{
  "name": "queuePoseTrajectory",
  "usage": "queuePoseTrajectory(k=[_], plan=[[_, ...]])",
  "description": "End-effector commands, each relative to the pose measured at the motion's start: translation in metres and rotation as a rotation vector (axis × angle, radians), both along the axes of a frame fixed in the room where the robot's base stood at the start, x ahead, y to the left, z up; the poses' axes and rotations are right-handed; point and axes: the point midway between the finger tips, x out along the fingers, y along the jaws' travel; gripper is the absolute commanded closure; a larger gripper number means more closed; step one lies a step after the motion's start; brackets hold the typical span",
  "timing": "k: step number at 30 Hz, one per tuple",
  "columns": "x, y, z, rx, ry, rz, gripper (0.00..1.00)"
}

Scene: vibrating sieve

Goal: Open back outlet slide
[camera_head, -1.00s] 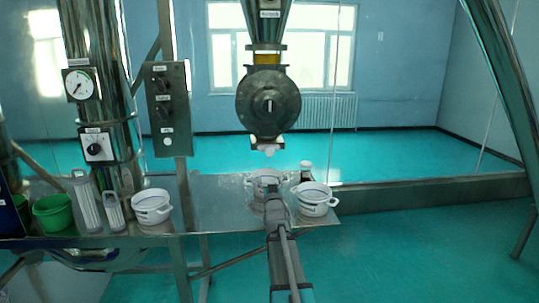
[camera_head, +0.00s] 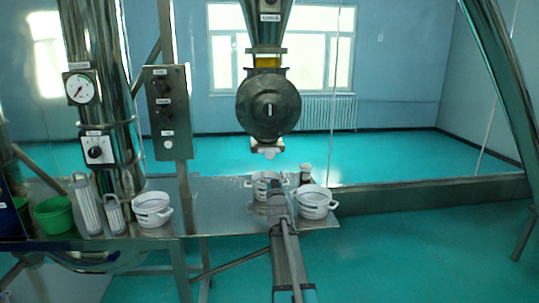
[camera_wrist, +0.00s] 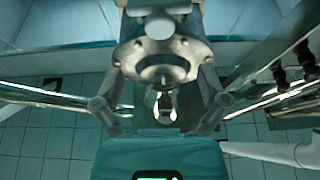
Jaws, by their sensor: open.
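The outlet is a round grey metal housing (camera_head: 268,103) hanging below a yellow band, with a small pale piece (camera_head: 267,150) at its bottom. I cannot tell whether that piece is the slide or how far it is open. My gripper (camera_head: 275,190) is below and in front of the housing, over the table. In the wrist view my gripper (camera_wrist: 160,108) is open, its two fingers spread apart with nothing held between them. A round metal flange with a curved opening (camera_wrist: 160,58) lies ahead, near the fingers. I cannot tell whether they touch.
White pots stand on the metal table (camera_head: 215,200): one at the left (camera_head: 152,209), one at the right (camera_head: 314,201) and one behind my gripper (camera_head: 265,185). A small bottle (camera_head: 306,173) stands behind. A green bucket (camera_head: 54,215) and control box (camera_head: 168,112) are left.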

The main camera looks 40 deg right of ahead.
Motion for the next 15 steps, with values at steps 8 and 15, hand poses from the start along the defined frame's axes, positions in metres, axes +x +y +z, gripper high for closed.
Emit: queuePoseTrajectory(k=[8, 15], plan=[[0.037, -0.023, 0.020, 0.000, 0.000, 0.000, 0.07], [0.065, -0.040, 0.033, 0.001, 0.001, 0.000, 0.07]])
